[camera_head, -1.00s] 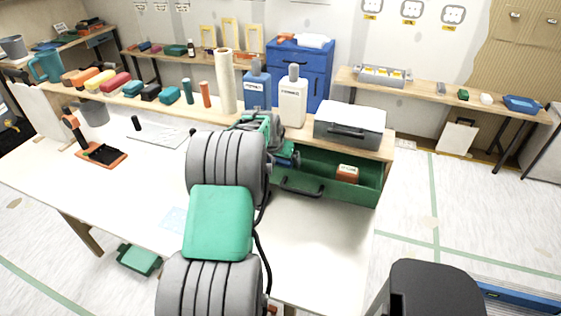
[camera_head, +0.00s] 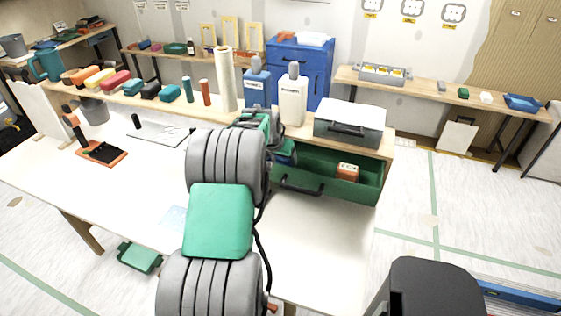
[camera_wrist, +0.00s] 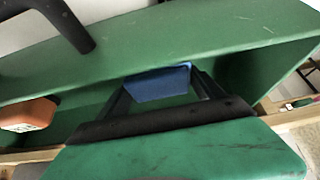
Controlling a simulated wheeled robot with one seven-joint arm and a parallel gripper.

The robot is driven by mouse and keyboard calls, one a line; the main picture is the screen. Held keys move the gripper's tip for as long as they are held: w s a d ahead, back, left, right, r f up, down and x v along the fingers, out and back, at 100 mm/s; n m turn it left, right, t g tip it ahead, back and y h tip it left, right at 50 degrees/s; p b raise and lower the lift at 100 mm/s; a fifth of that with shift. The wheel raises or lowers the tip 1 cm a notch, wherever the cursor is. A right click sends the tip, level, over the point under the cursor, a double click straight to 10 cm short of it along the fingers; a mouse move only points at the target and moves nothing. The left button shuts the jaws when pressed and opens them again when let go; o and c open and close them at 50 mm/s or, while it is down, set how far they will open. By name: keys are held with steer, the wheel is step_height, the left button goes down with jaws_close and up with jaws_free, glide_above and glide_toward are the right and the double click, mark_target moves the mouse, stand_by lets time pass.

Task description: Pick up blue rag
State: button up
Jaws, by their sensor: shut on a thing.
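The blue rag (camera_wrist: 157,86) shows in the wrist view between the dark fingers of my gripper (camera_wrist: 164,78), which is shut on it. The rag is inside or just over the open green drawer (camera_wrist: 200,40), whose walls surround it in the wrist view. In the head view my arm comes down at the left end of the drawer (camera_head: 362,190). My fingers and the rag are mostly hidden there behind my own arm.
An orange box (camera_head: 347,171) lies in the drawer, right of my gripper; it also shows in the wrist view (camera_wrist: 28,114). The drawer's black handle (camera_head: 300,188) sticks out in front. A grey case (camera_head: 350,124) and two bottles stand on the shelf above.

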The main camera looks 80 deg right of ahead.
steer(key=shift+r+b, duration=0.3)
steer(key=shift+r, duration=0.3)
steer(key=w+a+r+b, duration=0.3)
steer(key=a+r, duration=0.8)
steer(key=a, duration=0.2)
steer(key=shift+w+a+r+b, duration=0.2)
steer(key=shift+a+r+b, duration=0.1)
steer(key=shift+r+b, duration=0.1)
